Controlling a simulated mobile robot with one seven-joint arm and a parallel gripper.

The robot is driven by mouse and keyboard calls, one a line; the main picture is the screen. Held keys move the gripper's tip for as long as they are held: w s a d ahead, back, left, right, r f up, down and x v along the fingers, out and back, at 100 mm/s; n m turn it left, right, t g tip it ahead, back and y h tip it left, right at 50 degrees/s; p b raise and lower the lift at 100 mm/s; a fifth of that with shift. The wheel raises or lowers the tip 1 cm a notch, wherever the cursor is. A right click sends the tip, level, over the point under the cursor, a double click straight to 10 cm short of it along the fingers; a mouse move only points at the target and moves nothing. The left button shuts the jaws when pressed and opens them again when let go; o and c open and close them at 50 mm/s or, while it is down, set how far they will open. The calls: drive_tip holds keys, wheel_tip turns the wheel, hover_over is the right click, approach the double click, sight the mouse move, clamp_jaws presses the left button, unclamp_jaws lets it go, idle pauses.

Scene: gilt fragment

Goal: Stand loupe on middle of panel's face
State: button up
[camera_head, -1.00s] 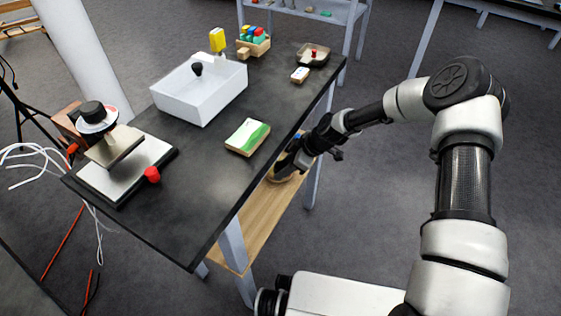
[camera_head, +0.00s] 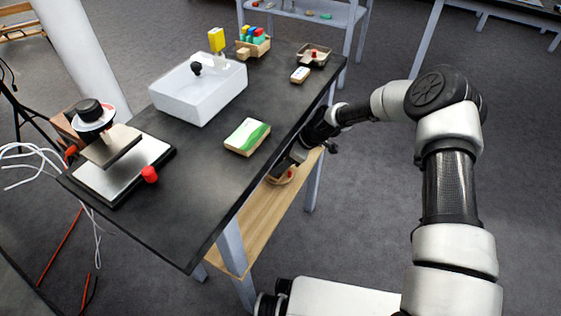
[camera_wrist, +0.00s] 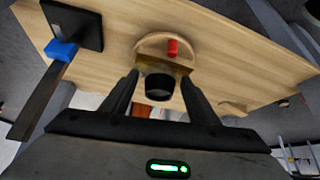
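A small black cylinder (camera_wrist: 159,87), which looks like the loupe, shows in the wrist view beside a gold-coloured piece (camera_wrist: 170,66). It sits between the two fingers of my gripper (camera_wrist: 160,80), with visible gaps on both sides, so the gripper is open around it. Behind it is a round wooden dish (camera_wrist: 150,44) with a red piece (camera_wrist: 173,47) on it. In the head view my gripper (camera_head: 280,170) is low beside the dark table, at the wooden lower shelf, and hides the cylinder. A white and green block (camera_head: 247,136), possibly the panel, lies flat on the tabletop.
The dark table (camera_head: 205,185) overhangs the wooden shelf (camera_head: 262,218). On it stand a white open bin (camera_head: 185,100), a press-like stand (camera_head: 118,172), a wooden block holder (camera_head: 262,48) and a small tray (camera_head: 322,57). A blue and black tool (camera_wrist: 62,50) shows in the wrist view.

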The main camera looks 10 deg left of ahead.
sight(281, 159)
drive_tip(key=shift+r, duration=0.1)
drive_tip(key=shift+d+r, duration=0.1)
drive_tip(key=shift+r, duration=0.2)
drive_tip(key=p+v, duration=0.1)
drive_tip(key=v, duration=0.1)
drive_tip(key=shift+d+r, duration=0.15)
drive_tip(key=shift+r, duration=0.2)
drive_tip(key=s+d+p, duration=0.1)
drive_tip(key=d, duration=1.1)
drive_tip(key=shift+p, duration=0.3)
